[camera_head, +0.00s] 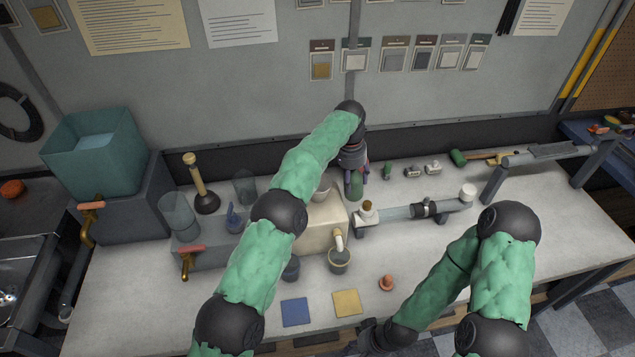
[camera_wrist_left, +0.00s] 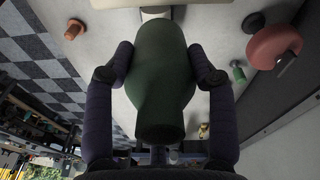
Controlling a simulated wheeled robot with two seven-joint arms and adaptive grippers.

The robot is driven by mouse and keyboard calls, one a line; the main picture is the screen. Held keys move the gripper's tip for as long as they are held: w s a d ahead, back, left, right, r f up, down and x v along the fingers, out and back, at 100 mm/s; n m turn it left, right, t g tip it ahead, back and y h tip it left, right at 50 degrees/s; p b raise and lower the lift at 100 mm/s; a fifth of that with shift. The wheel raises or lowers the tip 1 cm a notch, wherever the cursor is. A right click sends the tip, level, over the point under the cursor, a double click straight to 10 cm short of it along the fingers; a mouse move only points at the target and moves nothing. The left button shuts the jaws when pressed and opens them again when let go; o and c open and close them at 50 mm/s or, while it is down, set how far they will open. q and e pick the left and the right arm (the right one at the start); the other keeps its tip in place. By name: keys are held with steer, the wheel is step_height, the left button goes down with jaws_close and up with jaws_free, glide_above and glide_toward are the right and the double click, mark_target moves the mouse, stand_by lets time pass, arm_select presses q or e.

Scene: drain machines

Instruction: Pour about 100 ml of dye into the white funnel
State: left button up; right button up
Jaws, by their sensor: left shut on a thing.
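A dark green bottle (camera_head: 356,186) is in my left gripper (camera_head: 353,162), held beside the cream box. The left wrist view shows the bottle (camera_wrist_left: 162,80) between both fingers of the left gripper (camera_wrist_left: 162,70), which is shut on it. No liquid is seen leaving it. A pale funnel-like piece (camera_head: 324,190) shows on top of the cream box (camera_head: 318,228), partly hidden behind my left arm. A white cup-shaped piece (camera_head: 467,191) stands at the clear tube's right end; I cannot tell which is the white funnel. My right gripper (camera_head: 366,341) is low at the front edge, its fingers unclear.
A clear tube with a valve (camera_head: 425,208) lies right of the box. A grey cup (camera_head: 340,260) stands under the box's spout. A plunger (camera_head: 203,192), clear containers (camera_head: 180,215) and a teal tank (camera_head: 98,150) are left. The front right of the table is mostly clear.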

arm_select(q)
steer(key=shift+a+h, duration=0.6)
steer(key=shift+h, duration=0.5)
steer(key=shift+a+h, duration=0.6)
steer(key=shift+h, duration=0.5)
steer(key=shift+a+r+h, duration=0.15)
steer(key=shift+r+h, duration=0.6)
steer(key=shift+h, duration=0.45)
steer(key=shift+a+r+h, duration=0.15)
steer(key=shift+r+h, duration=0.55)
steer(key=shift+h, duration=0.5)
steer(key=shift+r, duration=0.3)
steer(key=shift+d+r+h, duration=0.15)
steer(key=shift+r+h, duration=0.25)
steer(key=shift+h, duration=0.6)
steer(key=shift+r+h, duration=0.9)
steer(key=shift+r, duration=0.2)
steer(key=shift+r, duration=0.2)
steer(key=shift+a+r+h, duration=0.5)
steer(key=shift+r, duration=0.1)
